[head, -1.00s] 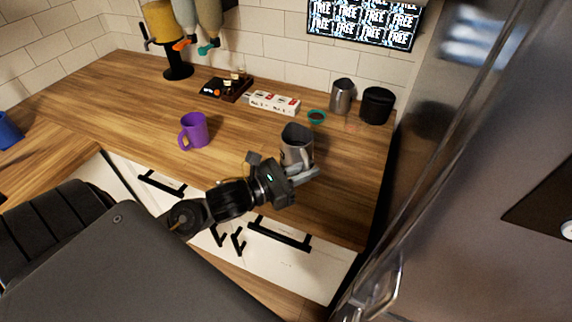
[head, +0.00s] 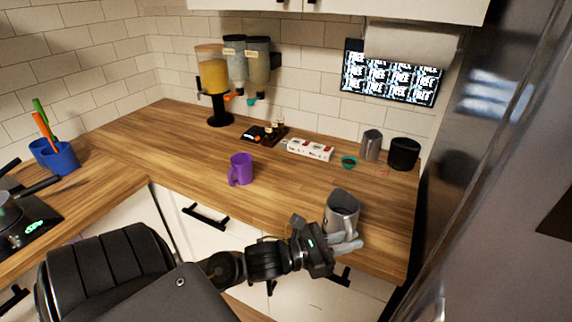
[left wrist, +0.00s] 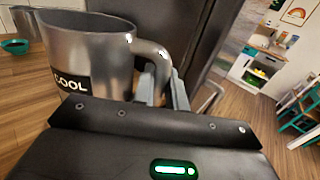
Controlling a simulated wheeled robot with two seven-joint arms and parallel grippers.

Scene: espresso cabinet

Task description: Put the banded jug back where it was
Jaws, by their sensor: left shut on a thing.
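A steel jug (head: 343,210) with a handle is held by my left gripper (head: 350,243) near the front right of the wooden counter. In the left wrist view the jug (left wrist: 95,65) shows a black label band reading "COOL", and the fingers (left wrist: 160,85) are shut on its handle. The jug looks roughly upright. I cannot tell whether its base touches the counter. A second steel jug (head: 371,146) stands at the back right of the counter; no band can be made out on it. My right gripper is not in view.
A black canister (head: 403,154) stands right of the second jug, with a small teal bowl (head: 349,162) and white box (head: 310,150) to its left. A purple mug (head: 241,169) stands mid-counter. The fridge (head: 480,200) bounds the right side. Bare counter (head: 290,185) lies between mug and held jug.

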